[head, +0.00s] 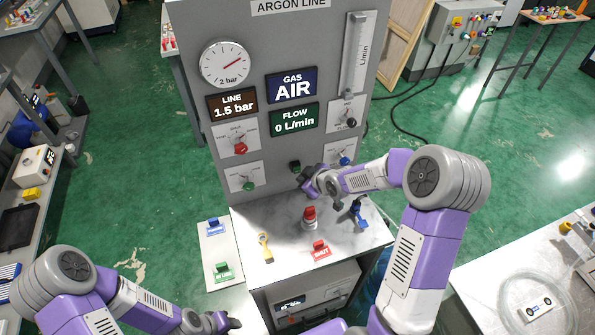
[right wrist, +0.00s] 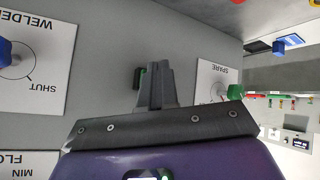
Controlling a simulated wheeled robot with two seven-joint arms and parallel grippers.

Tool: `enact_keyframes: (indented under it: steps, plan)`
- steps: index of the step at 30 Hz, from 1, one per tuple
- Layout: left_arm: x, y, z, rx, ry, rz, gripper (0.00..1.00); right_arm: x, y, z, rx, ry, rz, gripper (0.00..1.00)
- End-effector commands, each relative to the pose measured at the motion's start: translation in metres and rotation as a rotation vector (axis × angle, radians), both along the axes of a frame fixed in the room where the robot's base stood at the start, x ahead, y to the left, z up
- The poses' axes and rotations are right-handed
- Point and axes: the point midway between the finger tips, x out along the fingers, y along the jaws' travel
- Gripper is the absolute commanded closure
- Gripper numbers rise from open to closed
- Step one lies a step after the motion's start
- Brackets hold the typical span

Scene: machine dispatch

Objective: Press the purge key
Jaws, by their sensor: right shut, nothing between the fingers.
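A small dark green key (head: 295,166) sits low on the grey panel face, and I take it for the purge key; no label on it can be read. It also shows in the right wrist view (right wrist: 137,77), partly hidden behind my fingers. My right gripper (head: 307,180) is shut and empty, just in front of the panel by the key. In the right wrist view its closed fingertips (right wrist: 156,75) overlap the key's right side; I cannot tell whether they touch it. My left gripper (head: 225,321) is low at the bottom of the head view, away from the panel, its jaws unclear.
The panel (head: 250,20) carries a gauge (head: 226,64), a gas display reading AIR (head: 291,85), a flow display reading 0 L/min (head: 294,119) and several knobs. A red-topped part (head: 309,217), a yellow tool (head: 265,247) and a blue item (head: 358,211) stand on the ledge below.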

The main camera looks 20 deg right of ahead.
Motion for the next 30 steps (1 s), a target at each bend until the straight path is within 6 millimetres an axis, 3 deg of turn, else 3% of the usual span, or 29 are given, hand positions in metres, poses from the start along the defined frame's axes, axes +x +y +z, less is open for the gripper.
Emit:
enact_keyframes:
  steps: [30]
  plan:
    - [0.000,0.000,-0.001,0.000,0.000,0.000,0.57,0.012,0.000,0.000,0.001,0.000,0.001,1.00]
